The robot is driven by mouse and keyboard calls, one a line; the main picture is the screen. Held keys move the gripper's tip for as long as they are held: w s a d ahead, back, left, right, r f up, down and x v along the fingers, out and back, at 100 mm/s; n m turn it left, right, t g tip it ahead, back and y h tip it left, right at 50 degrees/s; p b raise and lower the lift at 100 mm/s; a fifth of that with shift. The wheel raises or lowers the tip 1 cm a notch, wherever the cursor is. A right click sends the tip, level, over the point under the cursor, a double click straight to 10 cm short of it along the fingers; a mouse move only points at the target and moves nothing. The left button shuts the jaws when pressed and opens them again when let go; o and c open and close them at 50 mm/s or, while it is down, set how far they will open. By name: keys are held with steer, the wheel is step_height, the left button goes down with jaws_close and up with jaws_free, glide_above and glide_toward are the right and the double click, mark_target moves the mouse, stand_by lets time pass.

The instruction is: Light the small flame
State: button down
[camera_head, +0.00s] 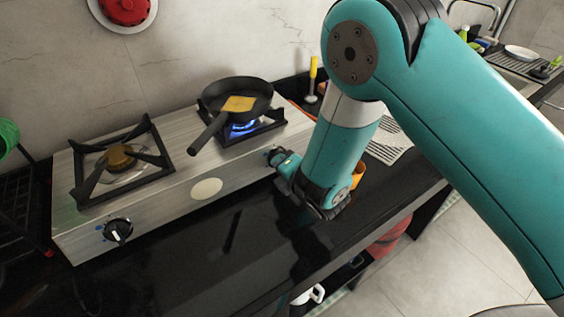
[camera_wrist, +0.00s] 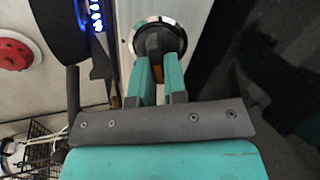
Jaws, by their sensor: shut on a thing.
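The two-burner gas stove (camera_head: 180,170) stands on the dark counter. A blue flame (camera_head: 243,127) burns on its right burner, under a black pan (camera_head: 222,95) holding a yellow-brown slice. The flame also shows in the wrist view (camera_wrist: 96,16). The left burner (camera_head: 121,158) shows no flame, and its knob (camera_head: 118,231) is at the front left. My gripper (camera_head: 280,159) is at the stove's front right. In the wrist view its teal fingers (camera_wrist: 158,72) are shut on the right knob (camera_wrist: 155,40), which has a silver ring.
A yellow-handled utensil (camera_head: 313,72) stands behind the right end of the stove. A striped cloth or paper (camera_head: 388,142) lies right of my arm. A green bowl (camera_head: 8,137) is at the left edge. The counter front (camera_head: 200,260) is clear.

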stand_by(0.4)
steer(key=c, duration=1.2)
jaws_free()
steer(key=shift+o, duration=0.2)
